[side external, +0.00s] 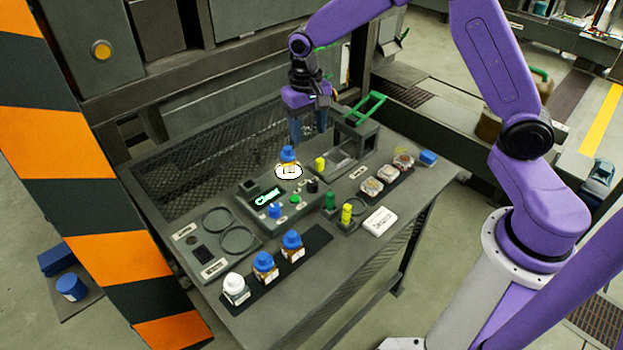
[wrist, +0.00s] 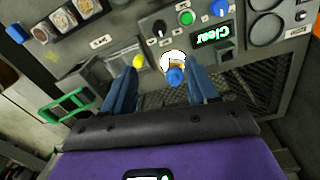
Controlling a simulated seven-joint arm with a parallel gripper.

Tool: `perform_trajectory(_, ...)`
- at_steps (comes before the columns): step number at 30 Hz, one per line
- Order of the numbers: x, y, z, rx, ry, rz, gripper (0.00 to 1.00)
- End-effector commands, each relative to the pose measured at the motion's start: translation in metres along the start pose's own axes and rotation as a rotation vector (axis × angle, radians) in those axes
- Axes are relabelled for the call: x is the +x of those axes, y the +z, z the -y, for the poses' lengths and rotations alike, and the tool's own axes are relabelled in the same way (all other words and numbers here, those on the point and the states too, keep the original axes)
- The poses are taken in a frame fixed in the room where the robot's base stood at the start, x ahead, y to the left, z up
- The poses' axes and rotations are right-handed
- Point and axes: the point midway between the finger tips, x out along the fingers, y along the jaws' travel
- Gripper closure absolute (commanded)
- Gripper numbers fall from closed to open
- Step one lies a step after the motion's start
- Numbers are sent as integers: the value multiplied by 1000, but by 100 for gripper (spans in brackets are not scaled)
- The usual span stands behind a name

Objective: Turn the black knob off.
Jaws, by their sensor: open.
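The small black knob (side external: 313,186) is on the grey control panel, right of a green button (side external: 295,199) and the lit green "Clear" display (side external: 267,197). In the wrist view the knob (wrist: 159,28) shows a light pointer mark, too small to read its setting. My gripper (side external: 309,136) is above the rear of the table, behind and higher than the knob. In the wrist view its blue fingers (wrist: 163,78) are apart with nothing held. A blue-capped bottle (side external: 288,155) stands on a bright white round plate (side external: 289,172); this bottle (wrist: 175,76) appears between the fingers, below them.
A blue knob (side external: 274,210) is left of the green button. A yellow piece (side external: 320,163) stands near the black knob. A green-handled box (side external: 355,133) is at the back right. Bottles stand on a front strip (side external: 275,272); jars (side external: 372,186) sit at right.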

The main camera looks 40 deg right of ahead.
Motion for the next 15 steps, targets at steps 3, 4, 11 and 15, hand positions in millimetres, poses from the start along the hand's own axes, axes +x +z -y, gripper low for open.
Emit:
perform_trajectory(3, 16, 1, -1, -1, 3, 4, 42)
perform_trajectory(4, 21, 2, -1, -2, 4, 5, 42)
perform_trajectory(11, 64, 2, -1, -3, 3, 4, 42)
perform_trajectory(15, 90, 2, -1, -5, 3, 3, 42)
